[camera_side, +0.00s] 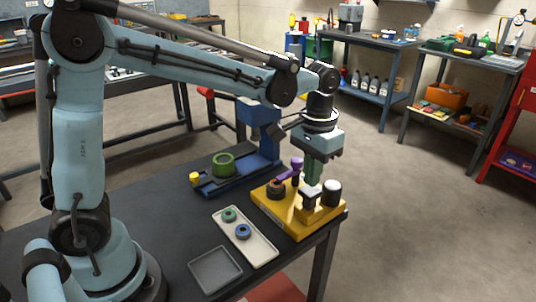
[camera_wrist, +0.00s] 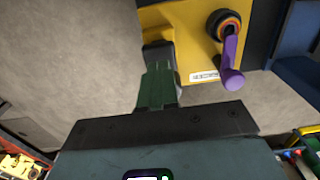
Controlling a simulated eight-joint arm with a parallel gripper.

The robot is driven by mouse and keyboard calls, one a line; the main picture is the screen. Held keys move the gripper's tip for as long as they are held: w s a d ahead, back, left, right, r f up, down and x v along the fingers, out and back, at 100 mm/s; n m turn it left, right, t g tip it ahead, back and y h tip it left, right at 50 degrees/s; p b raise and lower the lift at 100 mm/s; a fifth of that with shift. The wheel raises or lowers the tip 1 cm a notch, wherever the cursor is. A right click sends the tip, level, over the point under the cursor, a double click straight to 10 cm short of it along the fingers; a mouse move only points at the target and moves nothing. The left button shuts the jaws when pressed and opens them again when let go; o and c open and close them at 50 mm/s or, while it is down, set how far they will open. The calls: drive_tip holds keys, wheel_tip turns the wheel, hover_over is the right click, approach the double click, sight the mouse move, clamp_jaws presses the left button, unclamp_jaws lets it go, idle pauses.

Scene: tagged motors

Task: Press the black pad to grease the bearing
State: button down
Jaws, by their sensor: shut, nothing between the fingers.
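My gripper (camera_side: 312,181) has green fingers, shut and empty, pointing down over the front part of the yellow fixture (camera_side: 284,224). The fingertips are at or just above a dark block (camera_side: 309,198), which looks like the black pad; I cannot tell whether they touch it. In the wrist view the shut fingers (camera_wrist: 158,72) partly cover this dark block (camera_wrist: 157,53). A dark ring with orange (camera_side: 275,187), perhaps the bearing, sits on the fixture, and also shows in the wrist view (camera_wrist: 226,24). A purple lever (camera_side: 296,165) stands beside it.
A black cylinder with a pale top (camera_side: 331,193) stands close right of my gripper. A blue press (camera_side: 258,135) with a green ring (camera_side: 223,164) is behind. A pale tray (camera_side: 259,247) with two rings and an empty grey tray (camera_side: 215,268) lie in front.

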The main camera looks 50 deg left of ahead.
idle(0.4)
drive_tip(key=shift+f, duration=1.9)
drive_tip(key=shift+r, duration=1.95)
drive_tip(key=shift+r, duration=3)
